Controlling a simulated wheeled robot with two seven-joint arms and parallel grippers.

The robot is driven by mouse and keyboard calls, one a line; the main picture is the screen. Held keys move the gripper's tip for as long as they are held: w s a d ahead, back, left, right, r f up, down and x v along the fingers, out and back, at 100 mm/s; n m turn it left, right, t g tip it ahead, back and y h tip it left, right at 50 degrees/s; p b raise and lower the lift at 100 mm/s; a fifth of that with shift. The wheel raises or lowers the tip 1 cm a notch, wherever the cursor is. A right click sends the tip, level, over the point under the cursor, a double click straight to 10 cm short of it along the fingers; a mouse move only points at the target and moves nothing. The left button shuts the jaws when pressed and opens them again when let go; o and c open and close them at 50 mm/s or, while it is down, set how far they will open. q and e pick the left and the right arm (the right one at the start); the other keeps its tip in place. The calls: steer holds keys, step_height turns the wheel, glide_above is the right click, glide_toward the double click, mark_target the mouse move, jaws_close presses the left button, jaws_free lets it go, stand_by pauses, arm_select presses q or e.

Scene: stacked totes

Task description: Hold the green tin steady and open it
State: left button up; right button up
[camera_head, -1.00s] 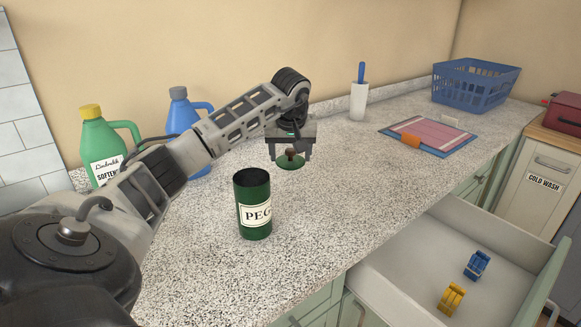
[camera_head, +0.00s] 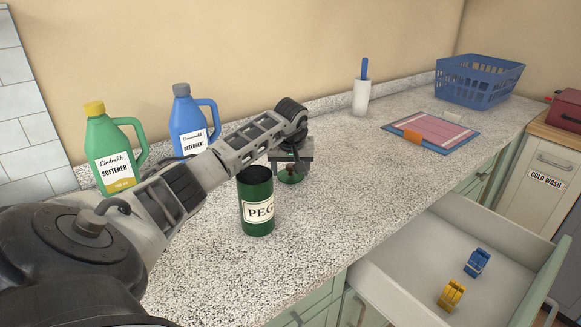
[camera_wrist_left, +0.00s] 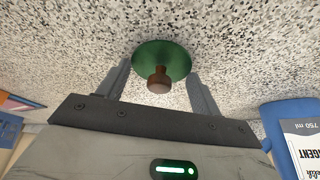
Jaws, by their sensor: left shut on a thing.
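The green tin (camera_head: 257,212) with a "PEG" label stands upright on the speckled counter, its dark open top showing. Its green lid (camera_head: 290,179) is off the tin, behind and to its right. My left gripper (camera_head: 291,170) is shut on the lid, fingers pointing down. In the left wrist view the round lid (camera_wrist_left: 174,55) with its brown knob (camera_wrist_left: 158,80) lies between the two fingers of the gripper (camera_wrist_left: 160,85). The lid is at or close to the counter; I cannot tell if it touches. My right gripper is not in view.
Softener (camera_head: 115,155) and detergent (camera_head: 190,120) bottles stand by the wall at left. A white holder (camera_head: 361,97), a pink board (camera_head: 430,133) and a blue basket (camera_head: 478,80) are farther right. An open drawer (camera_head: 400,285) holds blue and yellow clips. The counter right of the tin is clear.

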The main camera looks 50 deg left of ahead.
arm_select(q)
steer(key=o, duration=1.1)
steer(key=shift+r, duration=0.5)
steer(key=v, duration=1.1)
steer(key=shift+s+d+r+b, duration=0.1)
steer(key=shift+s+d+b, duration=0.1)
steer(key=shift+b, duration=0.15)
